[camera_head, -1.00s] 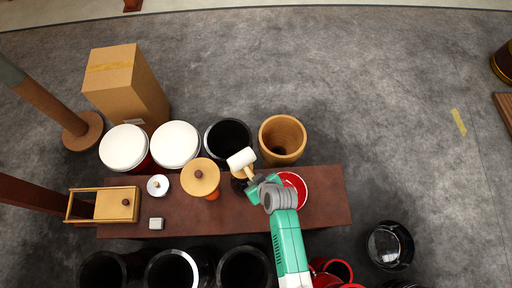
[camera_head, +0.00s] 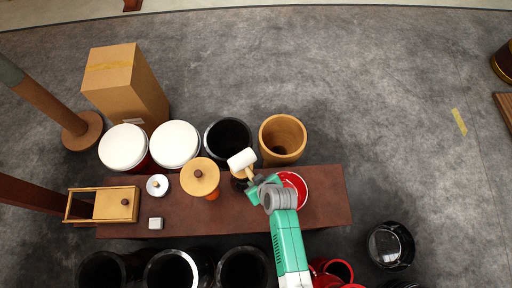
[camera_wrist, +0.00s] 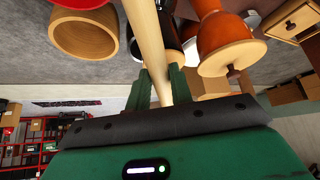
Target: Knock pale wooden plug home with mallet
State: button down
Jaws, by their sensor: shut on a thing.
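My gripper (camera_head: 255,186) is shut on the wooden handle of the mallet, whose pale head (camera_head: 241,159) is raised over the rear edge of the table. The handle (camera_wrist: 147,40) runs up between my green fingers (camera_wrist: 152,90) in the wrist view. A small dark object with a tan top (camera_head: 238,174) stands on the table under the mallet head, mostly hidden. I cannot tell whether the tan part is the plug, how far in it sits, or how far below the head it is.
An orange-brown goblet drum with a pale, knobbed wooden disc (camera_head: 200,177) stands left of the mallet. A red dish (camera_head: 292,186) lies right of my gripper. A white lid (camera_head: 158,185) and an open wooden box (camera_head: 103,204) are farther left. Drums line both long sides of the table (camera_head: 325,205).

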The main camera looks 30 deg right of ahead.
jog(key=shift+r, duration=0.2)
dwell(0.3)
notch_tip(320, 180, down, 5)
jog(key=b, duration=0.5)
notch_tip(320, 180, up, 4)
jog(key=p, duration=0.4)
jog(key=shift+r, duration=0.1)
notch_tip(320, 180, up, 5)
jog(key=p, duration=0.5)
jog(key=shift+r, duration=0.15)
